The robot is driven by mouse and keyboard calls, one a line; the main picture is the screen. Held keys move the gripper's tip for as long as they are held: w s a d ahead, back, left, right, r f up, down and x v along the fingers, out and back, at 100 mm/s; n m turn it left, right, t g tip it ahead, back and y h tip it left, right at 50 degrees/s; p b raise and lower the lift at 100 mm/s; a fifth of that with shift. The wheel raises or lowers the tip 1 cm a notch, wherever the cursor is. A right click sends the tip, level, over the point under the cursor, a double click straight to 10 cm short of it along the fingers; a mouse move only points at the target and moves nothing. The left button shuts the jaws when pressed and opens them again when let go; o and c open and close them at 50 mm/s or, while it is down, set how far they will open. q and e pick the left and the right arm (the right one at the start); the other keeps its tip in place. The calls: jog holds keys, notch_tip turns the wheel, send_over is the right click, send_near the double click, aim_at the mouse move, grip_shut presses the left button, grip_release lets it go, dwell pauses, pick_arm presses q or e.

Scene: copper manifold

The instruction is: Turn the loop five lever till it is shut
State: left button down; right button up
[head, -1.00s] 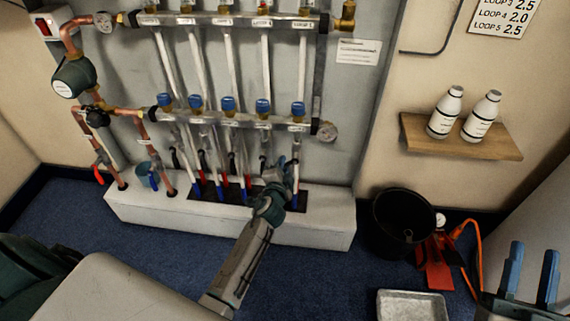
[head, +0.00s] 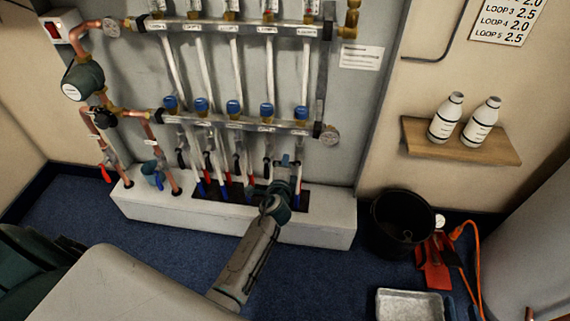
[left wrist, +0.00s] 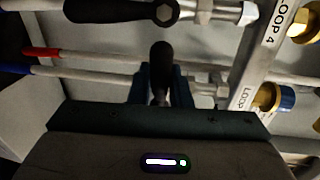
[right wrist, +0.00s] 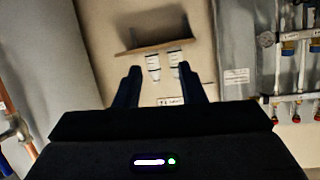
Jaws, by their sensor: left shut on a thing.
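The loop five lever (left wrist: 161,62) is a black handle in the left wrist view, beside a manifold label partly hidden after "LOOP". My left gripper (left wrist: 161,90) is shut on the lever, with a blue finger on each side. In that picture the handle runs roughly across its pipe. In the head view my left gripper (head: 286,166) is at the lower right of the manifold (head: 240,122), below the rightmost blue cap, and hides most of the lever. My right gripper (right wrist: 157,82) is open and empty in the right wrist view, facing the wall with the shelf.
The loop 4 lever (left wrist: 120,10) lies close by, along its pipe. Red and blue pipe ends drop into the white plinth (head: 310,226). A black bucket (head: 402,222), a metal tray (head: 410,305) and a shelf (head: 460,142) with two bottles are to the right.

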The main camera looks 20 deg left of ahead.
pick_arm(q)
jog(key=shift+r, duration=0.1)
jog(key=c, duration=1.4)
grip_release()
